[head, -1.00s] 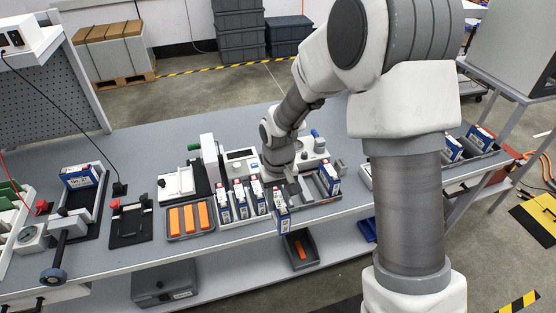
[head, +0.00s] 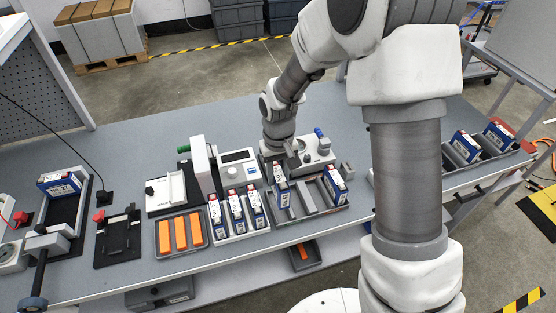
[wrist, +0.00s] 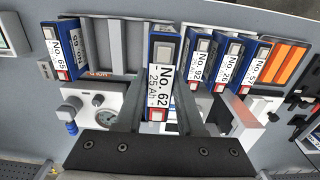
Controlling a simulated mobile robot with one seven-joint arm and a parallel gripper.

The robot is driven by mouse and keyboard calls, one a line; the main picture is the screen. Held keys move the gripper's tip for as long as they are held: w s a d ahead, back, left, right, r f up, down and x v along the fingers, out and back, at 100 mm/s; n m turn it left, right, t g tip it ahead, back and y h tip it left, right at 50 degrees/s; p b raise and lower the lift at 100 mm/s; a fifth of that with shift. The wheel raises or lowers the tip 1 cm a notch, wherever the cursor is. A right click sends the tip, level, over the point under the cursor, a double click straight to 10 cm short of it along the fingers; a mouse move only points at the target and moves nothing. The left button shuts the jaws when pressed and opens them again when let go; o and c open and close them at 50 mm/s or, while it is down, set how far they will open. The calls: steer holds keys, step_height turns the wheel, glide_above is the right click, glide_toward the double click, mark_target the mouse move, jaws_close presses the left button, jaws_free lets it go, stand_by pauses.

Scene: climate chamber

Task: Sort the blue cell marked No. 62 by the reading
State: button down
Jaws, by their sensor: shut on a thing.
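My gripper (wrist: 160,118) is shut on the blue cell marked No. 62 (wrist: 162,72), which has a white label reading 25 Ah. In the head view the cell (head: 281,192) is upright at the left end of a grey divided tray (head: 311,212); I cannot tell whether it touches the tray floor. The gripper (head: 290,162) is partly hidden by the wrist. Another blue cell (head: 335,186) stands in the tray's right end; the wrist view shows No. 65 (wrist: 60,55) there, with a second label beside it. The tray's middle slots look empty.
Several blue cells (head: 236,211) stand in a white rack just left of the tray. An orange-filled tray (head: 164,255) is further left. A device with a screen (head: 238,170) stands behind the rack. More blue cells (head: 466,146) are at the far right, and No. 27 (head: 60,184) at the left.

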steer(key=shift+w, duration=0.5)
steer(key=shift+f+b, duration=3.05)
steer(key=shift+f, duration=1)
steer(key=shift+f+b, duration=0.5)
steer(key=shift+b, duration=0.05)
steer(key=shift+c, duration=1)
jaws_free()
steer(key=shift+s, duration=0.1)
steer(key=shift+r+p, duration=2.65)
steer(key=shift+r, duration=1.15)
